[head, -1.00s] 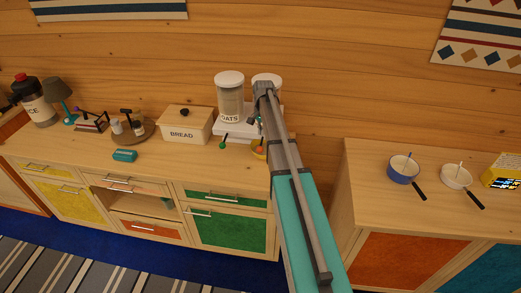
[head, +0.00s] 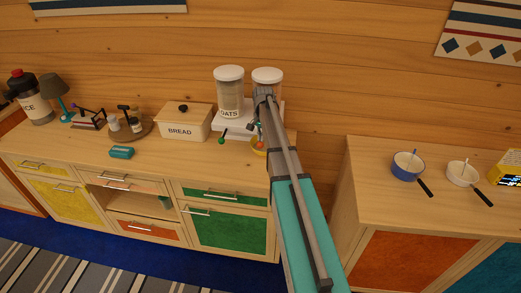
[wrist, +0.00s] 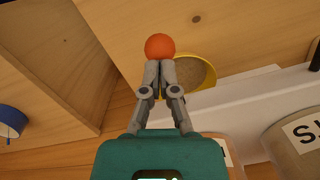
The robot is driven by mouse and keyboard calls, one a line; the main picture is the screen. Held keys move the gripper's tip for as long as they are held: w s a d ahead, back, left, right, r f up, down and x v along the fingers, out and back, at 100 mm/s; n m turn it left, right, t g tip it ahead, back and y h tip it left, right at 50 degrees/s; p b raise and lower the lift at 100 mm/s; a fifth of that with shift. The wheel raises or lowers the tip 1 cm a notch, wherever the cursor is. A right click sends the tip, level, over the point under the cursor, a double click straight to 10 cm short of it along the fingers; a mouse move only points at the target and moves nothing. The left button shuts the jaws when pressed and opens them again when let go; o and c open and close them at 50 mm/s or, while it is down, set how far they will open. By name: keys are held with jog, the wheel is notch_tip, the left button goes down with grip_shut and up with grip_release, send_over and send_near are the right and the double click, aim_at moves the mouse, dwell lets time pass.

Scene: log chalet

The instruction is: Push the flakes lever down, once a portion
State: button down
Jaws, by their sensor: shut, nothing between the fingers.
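The dispenser has two white-lidded canisters on a white stand (head: 232,130). The left one (head: 230,95) reads OATS and has a green-knobbed lever (head: 222,140). The right canister (head: 267,77) is mostly behind my arm and its label is hidden. An orange-red lever knob (wrist: 160,46) shows in the wrist view, right at my fingertips. My gripper (wrist: 160,64) is shut and empty, its tips touching or almost touching the knob. A yellow bowl (wrist: 210,72) with brownish contents lies beyond the fingers. It also shows in the head view (head: 259,152).
A bread box (head: 184,124) stands left of the dispenser, with a teal object (head: 121,152) on the counter before it. A separate counter at right holds a blue pan (head: 406,168), a white pan (head: 458,172) and a yellow box (head: 508,170). A gap separates the counters.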

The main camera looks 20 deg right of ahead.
jog(key=shift+f+b, duration=0.4)
jog(key=shift+f, duration=0.3)
jog(key=shift+s, duration=0.1)
